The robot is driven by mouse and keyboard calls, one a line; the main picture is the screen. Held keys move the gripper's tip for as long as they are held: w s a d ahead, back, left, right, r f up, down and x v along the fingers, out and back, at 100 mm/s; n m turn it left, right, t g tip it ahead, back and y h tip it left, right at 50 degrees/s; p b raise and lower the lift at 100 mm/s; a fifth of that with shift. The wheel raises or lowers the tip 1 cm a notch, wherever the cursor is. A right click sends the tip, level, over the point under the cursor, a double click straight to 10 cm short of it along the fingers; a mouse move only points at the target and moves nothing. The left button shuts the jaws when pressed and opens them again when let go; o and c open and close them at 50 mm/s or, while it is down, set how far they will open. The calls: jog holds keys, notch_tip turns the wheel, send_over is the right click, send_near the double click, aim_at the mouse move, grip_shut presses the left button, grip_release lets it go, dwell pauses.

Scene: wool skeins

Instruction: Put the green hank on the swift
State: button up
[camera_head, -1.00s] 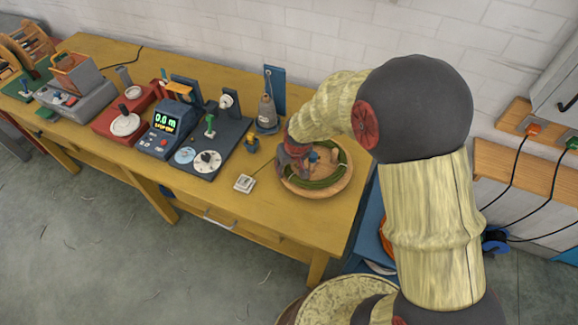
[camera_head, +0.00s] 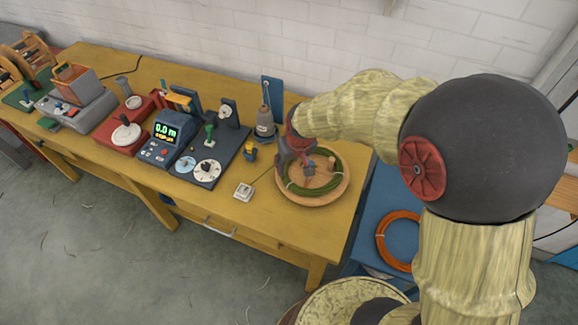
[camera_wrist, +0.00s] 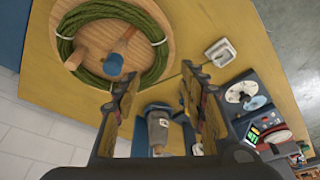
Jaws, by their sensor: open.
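The green hank (camera_head: 330,185) lies as a ring on a round wooden disc (camera_head: 311,201), which appears to be the swift, at the right end of the bench. In the wrist view the green hank (camera_wrist: 113,85) runs around short wooden pegs and a blue-topped peg (camera_wrist: 112,64). Whether it touches each peg is unclear. My gripper (camera_head: 302,158) is over the disc's left back part, and hides some of it. In the wrist view my gripper (camera_wrist: 157,88) is open, with nothing between its fingers, and the hank is off to their left.
A grey bottle-shaped device (camera_head: 265,122) stands close behind the disc. A small white switch box (camera_head: 244,191) lies left of it, with a dark display unit (camera_head: 166,133) beyond. An orange hank (camera_head: 384,240) lies on a blue surface to the right. The bench front is clear.

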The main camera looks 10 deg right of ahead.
jog(key=s+d+r+t, duration=0.1)
jog(key=s+d+r, duration=0.1)
jog(key=s+r, duration=0.45)
jog(key=s+d+r, duration=0.1)
jog(key=s+r, duration=0.3)
jog(key=r, duration=0.5)
jog(key=s+d+r+m+t, duration=0.1)
jog(key=s+r, duration=0.4)
jog(key=s, duration=0.7)
jog(key=shift+d+r+m+h, duration=0.3)
jog(key=shift+d+m, duration=0.1)
jog(key=shift+d, duration=0.25)
